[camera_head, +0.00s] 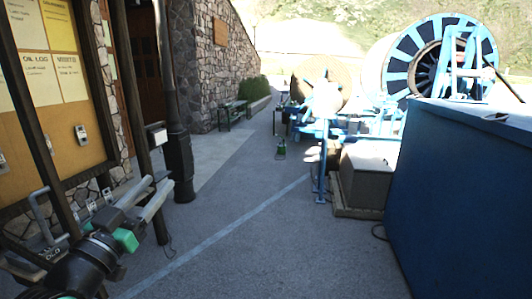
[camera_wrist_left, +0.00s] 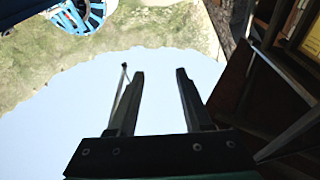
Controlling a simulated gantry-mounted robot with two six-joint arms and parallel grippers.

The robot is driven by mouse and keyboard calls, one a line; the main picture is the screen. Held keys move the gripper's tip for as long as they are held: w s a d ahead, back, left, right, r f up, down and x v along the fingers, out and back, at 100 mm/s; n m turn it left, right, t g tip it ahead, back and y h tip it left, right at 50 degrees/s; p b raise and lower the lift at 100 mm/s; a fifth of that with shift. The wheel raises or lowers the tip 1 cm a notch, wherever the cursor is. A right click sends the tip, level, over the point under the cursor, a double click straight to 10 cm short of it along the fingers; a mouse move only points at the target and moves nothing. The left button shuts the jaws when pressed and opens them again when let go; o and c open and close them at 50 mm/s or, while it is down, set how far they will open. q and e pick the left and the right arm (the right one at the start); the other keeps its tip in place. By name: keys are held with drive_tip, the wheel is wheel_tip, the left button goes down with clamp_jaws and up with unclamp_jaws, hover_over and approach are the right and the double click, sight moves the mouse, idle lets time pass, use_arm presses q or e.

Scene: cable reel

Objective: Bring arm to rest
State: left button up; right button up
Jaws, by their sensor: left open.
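My left gripper (camera_head: 152,196) is at the lower left of the head view, raised in front of the paved ground, with its two grey fingers apart and nothing between them. In the left wrist view, its two dark fingers (camera_wrist_left: 160,100) stand apart against pale sky, and the gap is empty. My right gripper is in neither view.
A notice board (camera_head: 50,110) stands close beside my left arm. A dark post (camera_head: 178,150) is just beyond the gripper. A blue block (camera_head: 460,190) fills the right side, with a grey box (camera_head: 368,175) beside it. A large blue-and-white reel (camera_head: 405,75) stands behind. The middle pavement is clear.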

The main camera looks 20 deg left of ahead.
use_arm(q)
drive_tip(key=s+d+r+m+t+h+p, duration=0.1)
drive_tip(key=s+d+r+m+t+h, duration=0.25)
drive_tip(key=d+r, duration=0.75)
drive_tip(key=s+d+r+n+t, duration=0.1)
drive_tip(key=s+d+r, duration=0.2)
drive_tip(key=s, duration=0.3)
drive_tip(key=s+d+r+n+t, duration=0.1)
drive_tip(key=s+d+r+t, duration=0.1)
drive_tip(key=s, duration=0.4)
wheel_tip(320, 180, up, 2)
drive_tip(key=shift+d+h+p, duration=0.35)
drive_tip(key=shift+d, duration=0.3)
drive_tip(key=shift+w+n, duration=0.15)
drive_tip(key=shift+n, duration=0.1)
